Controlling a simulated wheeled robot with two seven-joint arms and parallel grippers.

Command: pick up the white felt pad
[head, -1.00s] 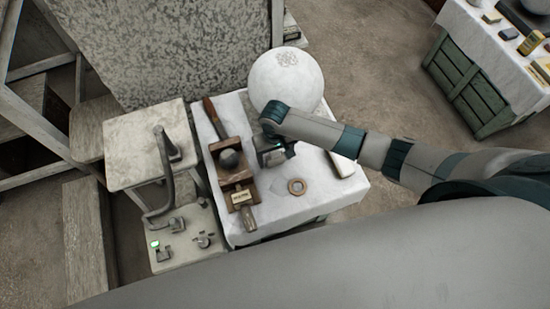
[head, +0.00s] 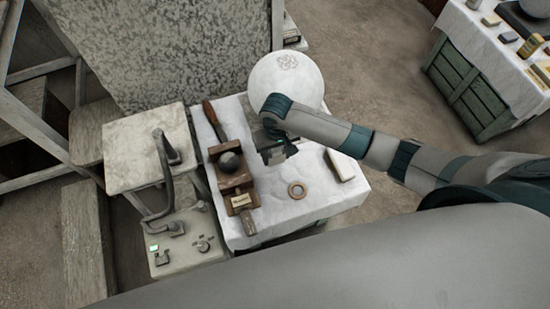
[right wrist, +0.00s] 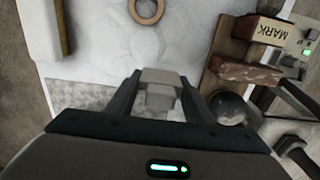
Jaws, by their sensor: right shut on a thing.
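In the head view my right gripper (head: 278,154) is over the far part of the white-covered table, in front of the large white sphere; the pad cannot be made out there. I cannot tell whether the pad touches the cloth. My left gripper is not in view.
On the white-covered table (head: 270,222) lie a tan ring (head: 297,190), a pale block with a tan edge (head: 341,165) and a wooden stand (head: 236,182) with a dark ball (head: 230,162). The large white sphere (head: 287,80) is close behind my gripper. Cloth near the ring is clear.

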